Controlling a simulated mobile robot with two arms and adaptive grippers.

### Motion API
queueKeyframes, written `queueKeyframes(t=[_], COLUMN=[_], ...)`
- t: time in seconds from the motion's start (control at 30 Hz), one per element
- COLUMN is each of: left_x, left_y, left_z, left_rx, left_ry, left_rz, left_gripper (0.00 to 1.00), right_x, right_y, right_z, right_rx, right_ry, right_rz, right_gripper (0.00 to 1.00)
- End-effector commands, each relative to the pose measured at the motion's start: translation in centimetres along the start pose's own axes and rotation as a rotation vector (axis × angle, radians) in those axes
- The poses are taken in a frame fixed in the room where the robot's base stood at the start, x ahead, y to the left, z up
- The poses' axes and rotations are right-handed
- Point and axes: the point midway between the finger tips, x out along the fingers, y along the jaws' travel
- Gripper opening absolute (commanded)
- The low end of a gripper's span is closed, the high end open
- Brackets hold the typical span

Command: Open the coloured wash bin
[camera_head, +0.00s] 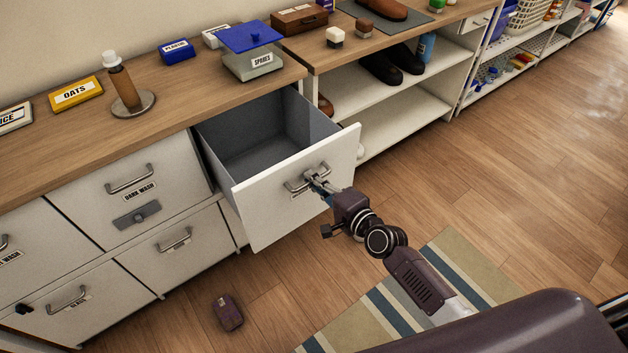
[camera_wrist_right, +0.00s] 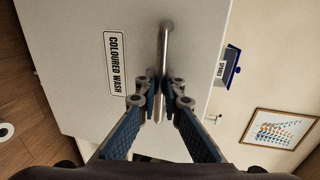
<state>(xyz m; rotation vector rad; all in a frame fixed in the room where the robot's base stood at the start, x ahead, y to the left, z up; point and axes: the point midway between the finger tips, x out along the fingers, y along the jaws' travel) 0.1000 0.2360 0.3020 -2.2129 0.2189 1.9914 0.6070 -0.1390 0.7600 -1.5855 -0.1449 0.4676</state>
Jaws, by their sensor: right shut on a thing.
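The coloured wash bin (camera_head: 262,212) is a white-fronted drawer pulled well out from the cabinet, with its grey inside showing empty in the head view. Its label, COLOURED WASH (camera_wrist_right: 114,63), reads clearly in the right wrist view. My right gripper (camera_head: 314,181) is at the front of the bin, shut on its metal bar handle (camera_wrist_right: 165,45). The fingers sit either side of the bar in the right wrist view and hide part of it. My left gripper is not in view.
The dark wash bin (camera_head: 115,187) to the left is closed. A dark small object (camera_head: 227,312) lies on the floor. A striped rug (camera_head: 455,262) lies below my arm. Open shelves (camera_head: 395,125) with shoes stand right of the bin. The wooden floor (camera_head: 520,150) to the right is clear.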

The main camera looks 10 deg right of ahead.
Motion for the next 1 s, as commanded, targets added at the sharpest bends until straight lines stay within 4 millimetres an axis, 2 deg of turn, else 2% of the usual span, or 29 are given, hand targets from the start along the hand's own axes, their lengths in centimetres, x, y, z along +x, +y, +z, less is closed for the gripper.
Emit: queueKeyframes(t=[0.03, 0.07, 0.13, 0.4, 0.53, 1.0], left_x=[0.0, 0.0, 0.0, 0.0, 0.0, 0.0], left_y=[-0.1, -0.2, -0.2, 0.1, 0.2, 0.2], left_z=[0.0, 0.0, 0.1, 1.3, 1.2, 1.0], left_rx=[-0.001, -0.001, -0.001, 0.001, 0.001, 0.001], left_ry=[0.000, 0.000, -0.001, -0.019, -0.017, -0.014], left_rz=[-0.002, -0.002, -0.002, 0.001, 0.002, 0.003], left_gripper=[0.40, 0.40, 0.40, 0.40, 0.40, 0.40], right_x=[0.0, 0.0, 0.0, -0.1, -0.9, -9.8], right_y=[0.1, 0.1, 0.1, 0.1, 0.2, 0.2], right_z=[0.0, 0.0, 0.0, 0.0, 0.0, 0.0], right_rx=[0.000, 0.000, 0.000, 0.000, 0.000, -0.002], right_ry=[0.000, 0.000, 0.000, 0.000, 0.000, -0.001], right_rz=[0.001, 0.001, 0.001, 0.001, 0.002, 0.004], right_gripper=[0.00, 0.08, 0.15, 0.15, 0.15, 0.15])
